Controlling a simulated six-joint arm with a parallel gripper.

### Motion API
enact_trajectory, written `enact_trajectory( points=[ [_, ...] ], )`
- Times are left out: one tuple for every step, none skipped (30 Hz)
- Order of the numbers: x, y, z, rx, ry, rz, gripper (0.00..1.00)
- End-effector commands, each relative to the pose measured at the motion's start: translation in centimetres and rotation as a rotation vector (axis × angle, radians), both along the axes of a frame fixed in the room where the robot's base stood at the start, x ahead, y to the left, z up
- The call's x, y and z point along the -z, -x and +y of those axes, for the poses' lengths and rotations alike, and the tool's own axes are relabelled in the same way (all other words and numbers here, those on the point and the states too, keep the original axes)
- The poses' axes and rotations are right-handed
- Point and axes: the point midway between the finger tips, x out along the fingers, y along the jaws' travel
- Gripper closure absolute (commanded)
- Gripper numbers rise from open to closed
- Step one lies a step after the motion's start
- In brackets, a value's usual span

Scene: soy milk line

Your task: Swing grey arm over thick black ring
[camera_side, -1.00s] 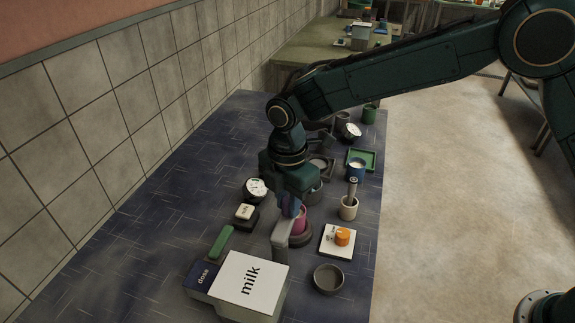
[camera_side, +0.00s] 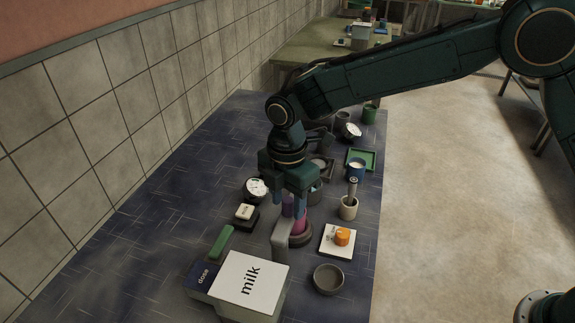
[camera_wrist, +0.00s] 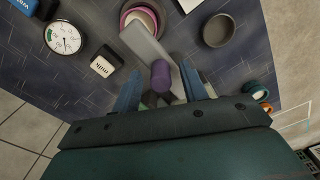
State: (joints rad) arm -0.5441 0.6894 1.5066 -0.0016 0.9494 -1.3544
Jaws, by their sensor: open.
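The grey arm (camera_side: 282,238) is a flat bar beside the milk box, and its near part also shows in the wrist view (camera_wrist: 145,43). A purple knob (camera_wrist: 161,76) stands on it. The bar's one end overlaps the ring's edge in the wrist view. My gripper (camera_side: 289,208) points down, open, with one blue finger on each side of the purple knob (camera_side: 288,206). Whether a finger touches it I cannot tell.
The milk box (camera_side: 250,283) stands in front, with a green block (camera_side: 221,242) to its left. A grey bowl (camera_side: 328,279) and a white plate with an orange knob (camera_side: 342,237) are to the right. A dial (camera_side: 256,189) is at the left. The blue table's left side is clear.

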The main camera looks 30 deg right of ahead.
Motion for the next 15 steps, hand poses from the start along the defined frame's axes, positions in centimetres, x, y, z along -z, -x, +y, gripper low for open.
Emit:
enact_trajectory(
  points=[
    [-0.3, 0.0, 0.0, 0.000, -0.001, -0.002, 0.57],
    [-0.5, 0.0, 0.0, 0.000, -0.001, -0.002, 0.57],
    [-0.8, -0.1, 0.0, 0.000, -0.002, -0.003, 0.57],
    [-1.1, -0.1, 0.0, 0.000, -0.002, -0.003, 0.57],
    [-1.4, -0.1, 0.0, 0.000, -0.002, -0.003, 0.57],
    [-1.9, -0.1, 0.0, 0.000, -0.002, -0.003, 0.57],
    [-2.3, -0.1, 0.0, 0.000, -0.002, -0.003, 0.57],
    [-2.7, -0.1, 0.0, 0.000, -0.003, -0.004, 0.57],
    [-3.3, -0.1, 0.0, 0.000, -0.003, -0.004, 0.57],
    [-3.7, -0.1, 0.1, 0.000, -0.003, -0.005, 0.57],
    [-4.2, -0.1, 0.1, 0.000, -0.003, -0.004, 0.57],
    [-4.9, -0.1, 0.1, 0.000, -0.003, -0.005, 0.57],
    [-5.4, -0.1, 0.1, 0.000, -0.003, -0.005, 0.57],
    [-5.9, -0.1, 0.0, 0.000, -0.003, -0.004, 0.57],
    [-6.6, -0.1, 0.1, 0.000, -0.004, -0.005, 0.57]
  ],
)
